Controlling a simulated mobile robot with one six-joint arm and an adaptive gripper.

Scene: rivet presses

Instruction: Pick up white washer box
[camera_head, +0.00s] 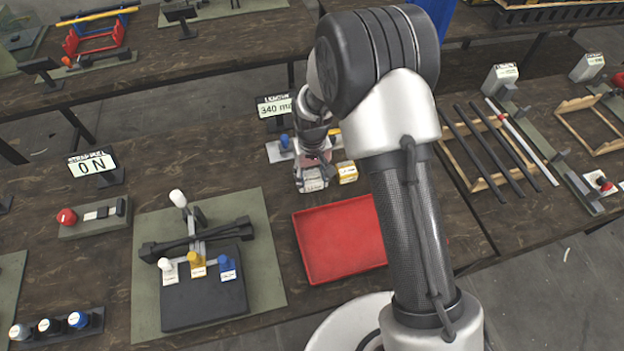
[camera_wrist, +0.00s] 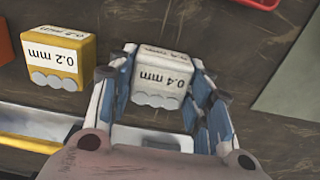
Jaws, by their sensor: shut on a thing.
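The white washer box (camera_wrist: 158,82), labelled 0.4 mm, sits between the two fingers of my gripper (camera_wrist: 160,85) in the wrist view. My gripper is shut on it, with a finger against each side. In the head view the white box (camera_head: 312,182) shows below my gripper (camera_head: 313,168), near the red tray. Whether its underside touches the table cannot be told.
A yellow washer box (camera_wrist: 58,62), labelled 0.2 mm, stands beside the white one; it also shows in the head view (camera_head: 347,173). An empty red tray (camera_head: 340,240) lies nearer. A green mat with a press (camera_head: 205,275) is at left.

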